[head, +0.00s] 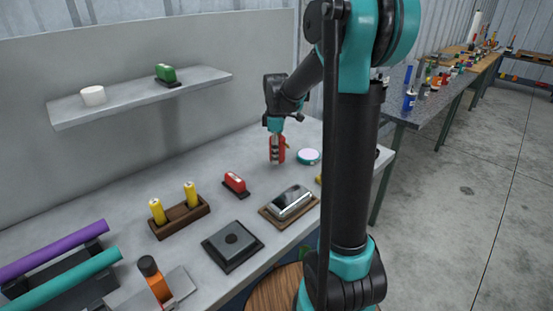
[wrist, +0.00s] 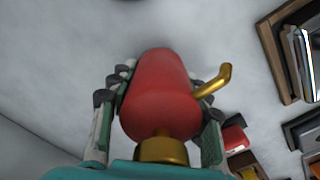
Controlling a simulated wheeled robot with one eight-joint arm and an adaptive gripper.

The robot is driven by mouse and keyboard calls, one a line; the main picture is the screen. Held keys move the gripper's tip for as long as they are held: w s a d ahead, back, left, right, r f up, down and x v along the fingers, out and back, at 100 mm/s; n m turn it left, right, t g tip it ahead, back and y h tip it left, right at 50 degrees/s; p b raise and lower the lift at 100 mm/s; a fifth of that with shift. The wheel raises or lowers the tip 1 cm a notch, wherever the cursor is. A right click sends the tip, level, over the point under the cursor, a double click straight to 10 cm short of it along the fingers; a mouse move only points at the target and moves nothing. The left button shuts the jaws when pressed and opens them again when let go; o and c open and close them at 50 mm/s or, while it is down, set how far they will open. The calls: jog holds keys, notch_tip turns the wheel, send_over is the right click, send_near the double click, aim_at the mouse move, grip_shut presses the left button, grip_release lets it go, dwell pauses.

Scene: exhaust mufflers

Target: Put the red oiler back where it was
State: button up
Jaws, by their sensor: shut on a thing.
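The red oiler (head: 278,152) is in my gripper (head: 276,143), over the back right part of the grey bench. In the wrist view the oiler (wrist: 160,92) fills the middle, with a brass cap and a bent brass spout pointing right. My gripper's fingers (wrist: 160,108) are shut on either side of its red body. In the head view the oiler looks roughly upright and close to the bench top. I cannot tell whether its base touches the surface. Its underside is hidden.
A white-topped round tin (head: 308,156) stands just right of the oiler. A red block-like item (head: 235,183), a chrome piece on a wooden tray (head: 268,212), a dark square plate (head: 232,262) and a wooden holder (head: 180,222) are nearer. A shelf (head: 140,98) overhangs the back left.

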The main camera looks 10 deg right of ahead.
aim_at(282, 139)
jog(key=shift+f, duration=1.3)
jog(key=shift+f, duration=0.15)
jog(key=o, duration=1.4)
jog(key=shift+c, duration=0.2)
notch_tip(282, 139, up, 12)
jog(key=shift+r, duration=0.15)
